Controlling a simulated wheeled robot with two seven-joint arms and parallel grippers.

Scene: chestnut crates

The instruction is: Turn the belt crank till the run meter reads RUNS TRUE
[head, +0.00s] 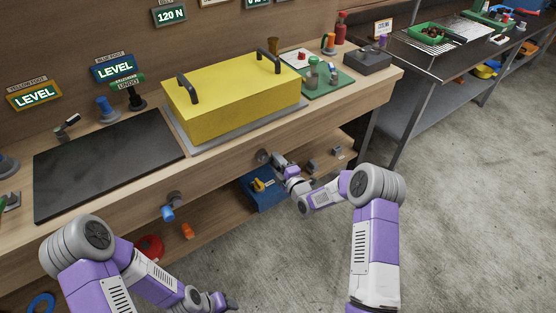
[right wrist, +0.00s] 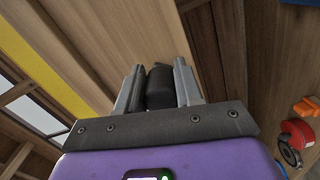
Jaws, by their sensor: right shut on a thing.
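A grey crank hub (head: 263,156) sits on the bench's front edge, in front of the yellow box; I take it for the belt crank. My right gripper (head: 277,159) is at it. In the right wrist view, the fingers of my right gripper (right wrist: 157,88) are closed around a dark cylindrical handle (right wrist: 159,86). The crank's arm is mostly hidden by my gripper. My left gripper (head: 222,301) hangs low at the bottom of the head view, away from the bench; its fingers are too small to read. Signs at the top edge are cut off, and I cannot read RUNS TRUE on any.
The yellow box (head: 235,98) with two dark handles stands on the bench. A second crank with a blue handle (head: 167,212) is on the front edge at left. A blue bin (head: 263,194) stands on the shelf under my right gripper. Wall signs read LEVEL (head: 114,69) and 120 N (head: 170,14).

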